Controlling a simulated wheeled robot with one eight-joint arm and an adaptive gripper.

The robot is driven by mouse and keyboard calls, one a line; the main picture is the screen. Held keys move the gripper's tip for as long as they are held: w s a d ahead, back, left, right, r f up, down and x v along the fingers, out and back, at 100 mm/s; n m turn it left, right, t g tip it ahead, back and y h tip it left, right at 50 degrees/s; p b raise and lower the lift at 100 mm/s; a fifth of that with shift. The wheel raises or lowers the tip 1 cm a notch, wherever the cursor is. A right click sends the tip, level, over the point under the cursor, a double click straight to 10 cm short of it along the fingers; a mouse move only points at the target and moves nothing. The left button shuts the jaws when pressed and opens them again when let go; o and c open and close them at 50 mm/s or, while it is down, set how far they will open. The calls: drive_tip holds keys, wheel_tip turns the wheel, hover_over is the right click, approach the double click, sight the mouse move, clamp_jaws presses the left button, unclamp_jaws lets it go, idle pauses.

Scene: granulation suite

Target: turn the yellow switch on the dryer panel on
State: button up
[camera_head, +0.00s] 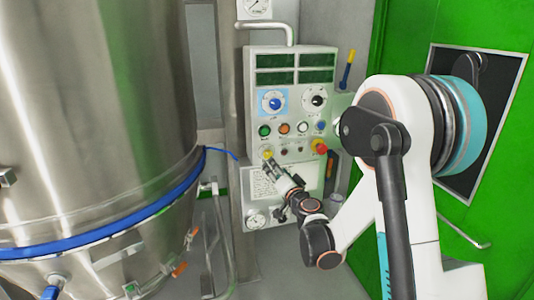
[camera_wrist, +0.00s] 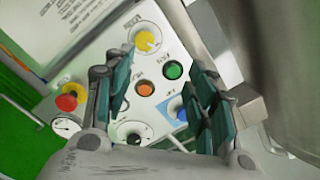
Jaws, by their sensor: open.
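The dryer panel (camera_head: 253,105) is a pale grey box on a column, with displays, dials and buttons. Its yellow switch (camera_head: 266,151) sits low at the left, just beyond my gripper (camera_head: 269,162). In the wrist view the yellow switch (camera_wrist: 148,38) is a round knob in a white ring. There, my gripper (camera_wrist: 161,58) is open, with teal-padded fingers on either side of the view. The switch lies ahead of the gap between the fingertips, and nothing is between the pads. Contact is not visible. I cannot tell which way the knob points.
Green (camera_wrist: 173,70) and orange (camera_wrist: 144,88) buttons sit close to the fingers. A red knob on yellow (camera_head: 319,146) is to the right on the panel. A large steel vessel (camera_head: 95,110) fills the left. A green wall (camera_head: 410,35) with a dark window is at right.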

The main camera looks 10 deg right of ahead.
sight(269, 156)
drive_tip(key=shift+m+h, duration=0.5)
drive_tip(key=shift+m, duration=0.1)
drive_tip(key=w, duration=0.5)
drive_tip(key=w+f+b, duration=0.1)
drive_tip(key=w, duration=0.4)
drive_tip(key=w+d+b, duration=0.1)
drive_tip(key=w, duration=0.3)
drive_tip(key=shift+w+d+f, duration=0.1)
drive_tip(key=shift+w+f, duration=0.3)
drive_tip(key=c, duration=1.1)
